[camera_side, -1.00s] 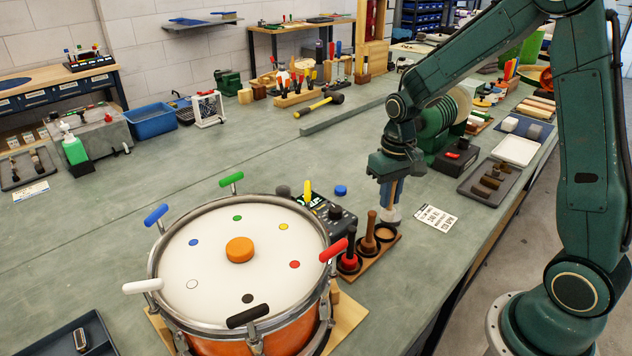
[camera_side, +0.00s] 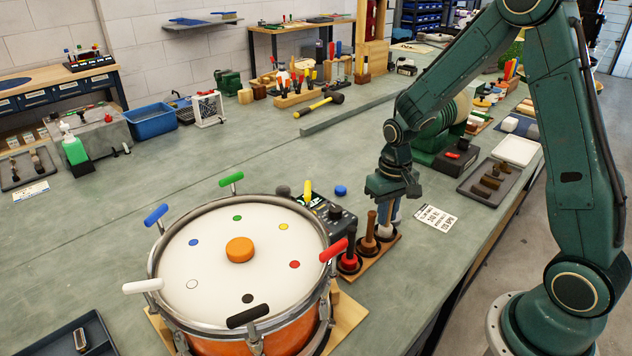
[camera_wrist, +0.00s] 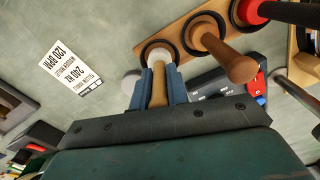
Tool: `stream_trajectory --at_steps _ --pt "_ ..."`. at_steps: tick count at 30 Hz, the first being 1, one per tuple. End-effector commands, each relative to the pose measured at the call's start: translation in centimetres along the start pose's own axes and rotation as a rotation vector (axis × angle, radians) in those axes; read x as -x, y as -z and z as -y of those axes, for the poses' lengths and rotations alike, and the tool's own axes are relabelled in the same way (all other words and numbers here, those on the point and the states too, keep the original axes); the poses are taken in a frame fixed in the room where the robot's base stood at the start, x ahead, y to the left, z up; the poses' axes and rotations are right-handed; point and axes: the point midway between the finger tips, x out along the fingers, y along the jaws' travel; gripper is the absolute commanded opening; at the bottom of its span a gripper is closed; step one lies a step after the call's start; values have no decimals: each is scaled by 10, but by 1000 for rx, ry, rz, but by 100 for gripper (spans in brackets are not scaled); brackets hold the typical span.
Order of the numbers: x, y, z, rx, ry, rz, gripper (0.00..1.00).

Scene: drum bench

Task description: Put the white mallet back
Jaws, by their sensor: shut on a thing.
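The white mallet has a pale wooden handle and a white head (camera_side: 386,231). My gripper (camera_side: 391,210) is shut on its handle from above and holds it upright. In the wrist view, the blue fingers (camera_wrist: 160,84) stand on both sides of the tan handle (camera_wrist: 158,91), and the white head (camera_wrist: 159,55) sits within the dark ring of the end socket. The wooden rack (camera_side: 367,262) also holds a brown mallet (camera_side: 369,240) and a red mallet (camera_side: 349,256). I cannot tell whether the white head touches the socket's bottom.
A drum (camera_side: 216,280) with coloured clamp handles stands left of the rack. A dark control box (camera_side: 338,219) is behind the rack. A printed card (camera_side: 434,218) lies to the right. Dark and white trays (camera_side: 515,151) lie farther back.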

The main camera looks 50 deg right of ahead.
Motion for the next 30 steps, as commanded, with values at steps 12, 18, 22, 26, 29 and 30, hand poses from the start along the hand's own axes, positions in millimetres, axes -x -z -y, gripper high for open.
stream_trajectory --at_steps 12,18,22,26,29,30 --pt "-3 0 0 0 0 0 38" --pt "-3 0 0 0 0 0 38" --pt "-1 0 0 0 0 -1 38" --pt "4 0 0 0 0 -1 38" --pt "11 1 0 0 0 -3 38" --pt "15 1 0 0 0 -3 38"
